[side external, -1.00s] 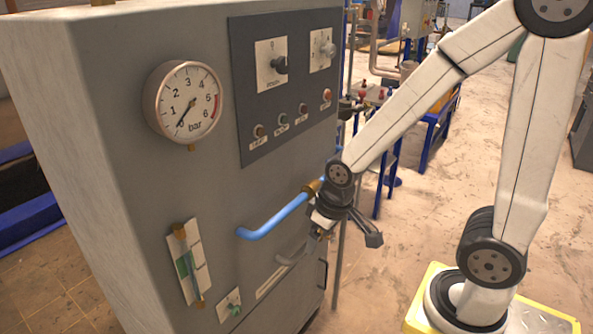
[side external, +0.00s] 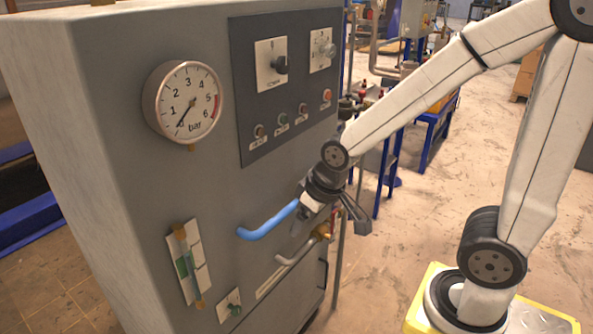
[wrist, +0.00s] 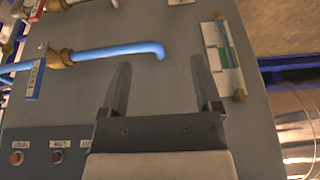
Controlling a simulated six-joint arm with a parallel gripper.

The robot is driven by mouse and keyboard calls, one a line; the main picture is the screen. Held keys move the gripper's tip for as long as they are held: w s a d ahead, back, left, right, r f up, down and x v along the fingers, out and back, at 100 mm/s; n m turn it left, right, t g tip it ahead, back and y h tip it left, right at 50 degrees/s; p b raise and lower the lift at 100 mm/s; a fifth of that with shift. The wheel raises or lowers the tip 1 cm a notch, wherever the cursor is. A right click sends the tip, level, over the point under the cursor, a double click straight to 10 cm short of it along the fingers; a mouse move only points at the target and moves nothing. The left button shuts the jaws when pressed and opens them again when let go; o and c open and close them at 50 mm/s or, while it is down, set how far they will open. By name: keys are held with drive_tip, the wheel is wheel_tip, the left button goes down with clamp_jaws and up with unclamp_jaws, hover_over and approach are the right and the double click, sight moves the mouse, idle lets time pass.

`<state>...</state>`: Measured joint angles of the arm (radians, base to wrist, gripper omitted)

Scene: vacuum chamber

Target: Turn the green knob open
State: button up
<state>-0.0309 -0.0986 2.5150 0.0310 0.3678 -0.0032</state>
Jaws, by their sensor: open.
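The small green knob (side external: 236,309) sits on a white plate (side external: 225,299) low on the front of the grey cabinet, below the blue pipe. My gripper (side external: 326,222) is open and empty, up and to the right of the knob and apart from it.
A blue pipe (side external: 266,222) sticks out beside my gripper, with a grey pipe (side external: 296,251) below it. A sight gauge (side external: 188,264) stands left of the knob. A pressure gauge (side external: 184,102) and a button panel (side external: 288,90) are higher.

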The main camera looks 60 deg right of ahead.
drive_tip(key=w+a+t, duration=0.7)
drive_tip(key=w+t, duration=0.3)
drive_tip(key=t, duration=0.4)
approach(239, 312)
drive_tip(key=w, duration=0.3)
idle(0.3)
drive_tip(key=shift+w, duration=3.85)
